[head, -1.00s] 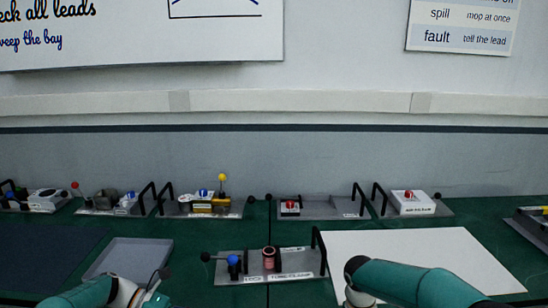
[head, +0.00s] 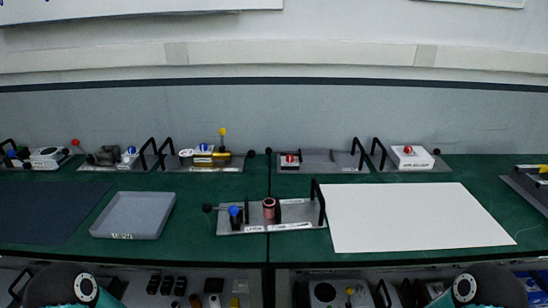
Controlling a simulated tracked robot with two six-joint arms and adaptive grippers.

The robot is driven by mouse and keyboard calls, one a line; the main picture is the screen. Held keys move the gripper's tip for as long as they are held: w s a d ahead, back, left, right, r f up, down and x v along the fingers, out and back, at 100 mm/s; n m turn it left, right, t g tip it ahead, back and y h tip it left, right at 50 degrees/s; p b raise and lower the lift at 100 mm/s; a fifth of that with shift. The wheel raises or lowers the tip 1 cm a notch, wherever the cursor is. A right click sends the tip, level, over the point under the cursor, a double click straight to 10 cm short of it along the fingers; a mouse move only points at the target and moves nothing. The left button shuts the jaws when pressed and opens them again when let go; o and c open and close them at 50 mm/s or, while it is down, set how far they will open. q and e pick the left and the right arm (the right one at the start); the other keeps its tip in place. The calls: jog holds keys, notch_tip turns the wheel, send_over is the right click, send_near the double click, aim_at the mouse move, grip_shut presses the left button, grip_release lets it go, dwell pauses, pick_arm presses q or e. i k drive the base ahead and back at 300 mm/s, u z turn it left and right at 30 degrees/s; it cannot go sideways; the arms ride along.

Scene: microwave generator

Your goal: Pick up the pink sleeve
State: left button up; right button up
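The pink sleeve (head: 269,209) is a short upright pinkish cylinder with a dark top. It stands on a grey metal plate (head: 256,228) near the middle of the bench, to the right of a blue-topped knob (head: 234,212). A tall black handle rises at the plate's right end. Neither of my grippers shows. Only parts of my two arms appear, at the bottom left and bottom right edges, well apart from the sleeve.
A grey tray (head: 134,231) lies left of the plate and a large white sheet (head: 415,225) lies right of it. Several plates with knobs and black handles line the back. A lower shelf (head: 190,270) with loose parts shows below the bench's front edge.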

aim_at(269, 204)
jog(key=z, duration=1.5)
jog(key=i, duration=0.15)
jog(key=u, duration=3.45)
jog(key=k, duration=1.35)
jog(key=z, duration=0.5)
jog(key=i, duration=1)
jog(key=z, duration=0.1)
